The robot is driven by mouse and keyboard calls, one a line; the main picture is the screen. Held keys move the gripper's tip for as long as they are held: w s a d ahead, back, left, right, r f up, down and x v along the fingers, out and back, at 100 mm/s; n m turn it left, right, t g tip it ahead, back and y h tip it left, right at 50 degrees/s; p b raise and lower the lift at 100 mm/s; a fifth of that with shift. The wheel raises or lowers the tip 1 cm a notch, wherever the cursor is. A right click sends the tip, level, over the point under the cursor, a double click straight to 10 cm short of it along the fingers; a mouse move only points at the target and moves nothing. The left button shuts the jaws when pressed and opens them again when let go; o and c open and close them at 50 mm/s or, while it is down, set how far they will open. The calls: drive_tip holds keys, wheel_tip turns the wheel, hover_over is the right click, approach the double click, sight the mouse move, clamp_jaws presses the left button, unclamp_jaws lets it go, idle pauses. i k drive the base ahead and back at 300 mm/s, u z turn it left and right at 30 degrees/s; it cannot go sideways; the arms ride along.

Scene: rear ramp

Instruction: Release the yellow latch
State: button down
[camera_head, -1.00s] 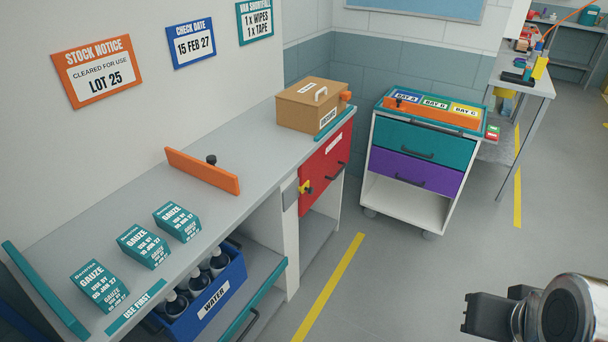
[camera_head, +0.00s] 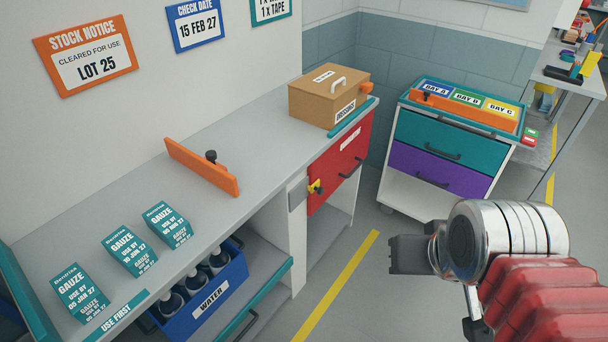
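The yellow latch (camera_head: 315,187) is a small yellow piece on a grey plate at the left edge of the red cabinet front (camera_head: 340,165), under the counter. My gripper (camera_head: 397,254) is the dark block at the end of my arm, right of and lower in the picture than the latch, apart from it. Its fingers cannot be made out, so I cannot tell whether it is open or shut.
The grey counter (camera_head: 255,135) carries a cardboard box (camera_head: 325,97), an orange bar (camera_head: 200,165) and gauze boxes (camera_head: 128,251). A blue water crate (camera_head: 205,300) sits below. A drawer cart (camera_head: 440,140) stands behind my gripper. Floor with a yellow line (camera_head: 340,280) is open.

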sight(314, 186)
drive_tip(key=u, duration=0.35)
drive_tip(key=i, duration=0.5)
drive_tip(key=u, duration=0.75)
drive_tip(key=i, duration=0.45)
drive_tip(key=u, duration=0.25)
